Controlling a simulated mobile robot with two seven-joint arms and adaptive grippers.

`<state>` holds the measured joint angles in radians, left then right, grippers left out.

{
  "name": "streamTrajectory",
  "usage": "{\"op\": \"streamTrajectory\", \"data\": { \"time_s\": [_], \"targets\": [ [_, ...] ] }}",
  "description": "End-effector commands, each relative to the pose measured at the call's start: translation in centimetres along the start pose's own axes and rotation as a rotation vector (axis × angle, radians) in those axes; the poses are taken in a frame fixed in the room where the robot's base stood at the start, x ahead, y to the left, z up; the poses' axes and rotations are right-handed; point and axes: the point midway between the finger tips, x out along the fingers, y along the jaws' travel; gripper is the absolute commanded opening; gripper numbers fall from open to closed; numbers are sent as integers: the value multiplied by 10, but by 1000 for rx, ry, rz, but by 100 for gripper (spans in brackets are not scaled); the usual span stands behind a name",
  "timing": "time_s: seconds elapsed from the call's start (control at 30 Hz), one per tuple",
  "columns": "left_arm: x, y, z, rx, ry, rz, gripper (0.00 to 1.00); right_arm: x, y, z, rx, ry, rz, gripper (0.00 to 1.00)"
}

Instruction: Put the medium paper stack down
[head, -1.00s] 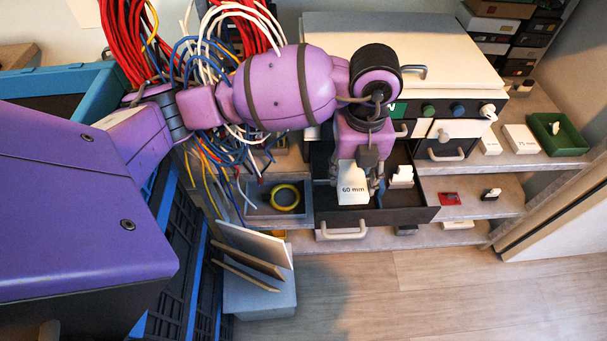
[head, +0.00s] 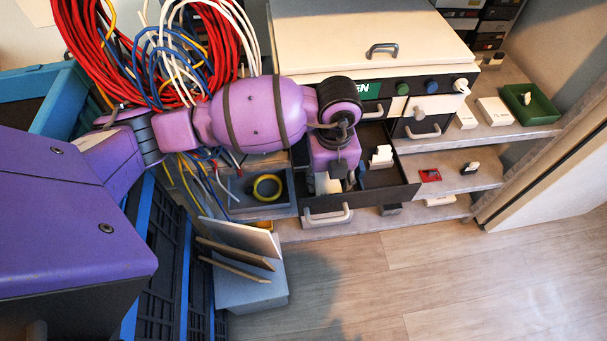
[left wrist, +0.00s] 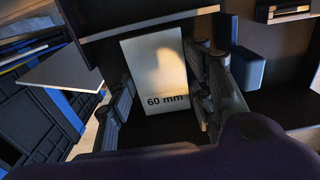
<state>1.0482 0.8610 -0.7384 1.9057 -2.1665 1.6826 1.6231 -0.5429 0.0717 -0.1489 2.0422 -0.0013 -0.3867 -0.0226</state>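The medium paper stack, a white block marked "60 mm" (left wrist: 160,65), is between the two fingers of my left gripper (left wrist: 162,98) in the left wrist view, with a finger close along each side. In the head view, the left gripper (head: 331,182) points down into an open dark drawer (head: 395,196) and hides most of the stack (head: 327,186). The gripper looks shut on it. Whether the stack touches the drawer floor is hidden. My right gripper is not in view.
A white piece (head: 382,155) stands in the drawer to the right. A grey tray with a yellow tape ring (head: 267,187) is to the left. White boxes (head: 494,111) and a green tray (head: 531,103) sit on the right shelf. Coiled cables (head: 100,50) hang at upper left.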

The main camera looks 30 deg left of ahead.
Motion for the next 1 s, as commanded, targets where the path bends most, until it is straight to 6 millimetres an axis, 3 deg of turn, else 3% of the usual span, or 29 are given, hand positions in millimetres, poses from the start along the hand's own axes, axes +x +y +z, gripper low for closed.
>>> {"op": "streamTrajectory", "data": {
  "time_s": [0.03,0.1,0.53,1.0],
  "targets": [
    [-2,-2,1,1,-3,-3,55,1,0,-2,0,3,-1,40],
    [-2,-2,1,1,-3,-3,65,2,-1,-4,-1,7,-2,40],
    [-11,-2,2,2,-5,-6,65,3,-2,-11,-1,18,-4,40],
    [-103,-2,2,2,-6,-5,65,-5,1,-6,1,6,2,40]
  ]
}}
